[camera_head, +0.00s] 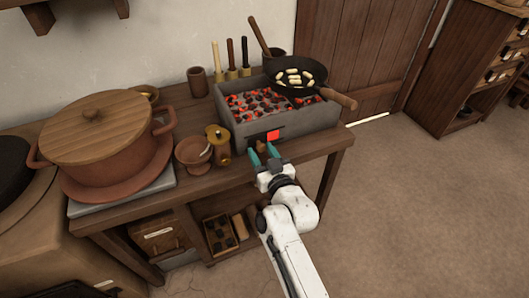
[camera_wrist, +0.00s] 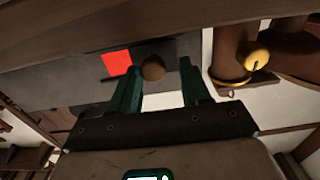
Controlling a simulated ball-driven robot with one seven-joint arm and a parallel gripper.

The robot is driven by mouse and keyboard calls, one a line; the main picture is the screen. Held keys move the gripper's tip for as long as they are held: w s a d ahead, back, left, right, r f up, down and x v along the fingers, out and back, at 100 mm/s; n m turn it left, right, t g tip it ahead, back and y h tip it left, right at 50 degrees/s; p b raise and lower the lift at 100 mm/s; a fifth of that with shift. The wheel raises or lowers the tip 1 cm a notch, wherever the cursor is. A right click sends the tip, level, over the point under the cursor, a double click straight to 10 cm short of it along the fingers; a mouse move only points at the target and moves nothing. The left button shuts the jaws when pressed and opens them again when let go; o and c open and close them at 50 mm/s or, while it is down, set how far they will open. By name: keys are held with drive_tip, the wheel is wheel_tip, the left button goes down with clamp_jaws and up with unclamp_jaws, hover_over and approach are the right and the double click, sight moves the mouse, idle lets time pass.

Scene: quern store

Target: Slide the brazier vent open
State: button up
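The brazier (camera_head: 290,125) is a grey box of glowing coals on the wooden table. Its front has a bright red vent opening (camera_head: 273,135) with a small brown knob (camera_head: 262,145) beside it. In the wrist view, upside down relative to the head view, the red opening (camera_wrist: 117,63) lies left of the round knob (camera_wrist: 153,68). My gripper (camera_head: 264,154) has teal fingers and is at the brazier front. In the wrist view my gripper (camera_wrist: 160,80) is open, with the knob between its fingertips and gaps on both sides.
A black pan (camera_head: 295,75) with pale pieces sits over the coals, its handle sticking out right. A brass-lidded jar (camera_head: 218,145) and clay goblet (camera_head: 194,153) stand close left of the brazier. A large lidded pot (camera_head: 105,140) is farther left. The floor at right is clear.

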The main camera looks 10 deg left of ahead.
drive_tip(key=shift+o, duration=0.7)
drive_tip(key=shift+s+d, duration=0.15)
drive_tip(key=shift+d, duration=0.05)
drive_tip(key=v, duration=1)
drive_tip(key=shift+b, duration=0.4)
drive_tip(key=shift+s, duration=0.15)
